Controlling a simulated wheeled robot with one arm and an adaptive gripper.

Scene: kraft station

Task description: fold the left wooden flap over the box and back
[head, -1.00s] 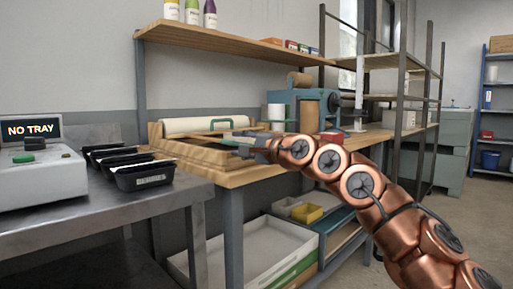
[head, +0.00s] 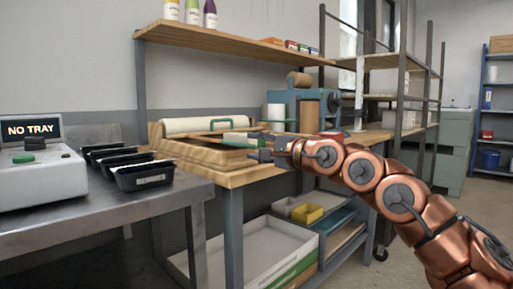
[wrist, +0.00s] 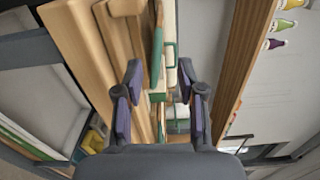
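A pale wooden box-like frame (head: 205,155) sits on the left end of the wooden workbench, with raised wooden sides. Thin wooden boards lie over its right part; I cannot tell which one is the left flap. A small green-and-white block (head: 238,138) shows among them. My gripper (head: 262,154) is at the frame's right side, near the board ends. In the wrist view my gripper (wrist: 160,103) is open, its fingers apart on either side of a green-edged strip (wrist: 157,60) and the wooden parts (wrist: 105,55) beyond. I see no contact; the fingertips partly hide what lies between them.
A white roll (head: 190,125) with a green handle lies behind the frame. A blue machine (head: 310,103) stands farther right on the bench. Black trays (head: 140,173) are on the metal table at left. A wooden shelf (head: 240,48) runs above.

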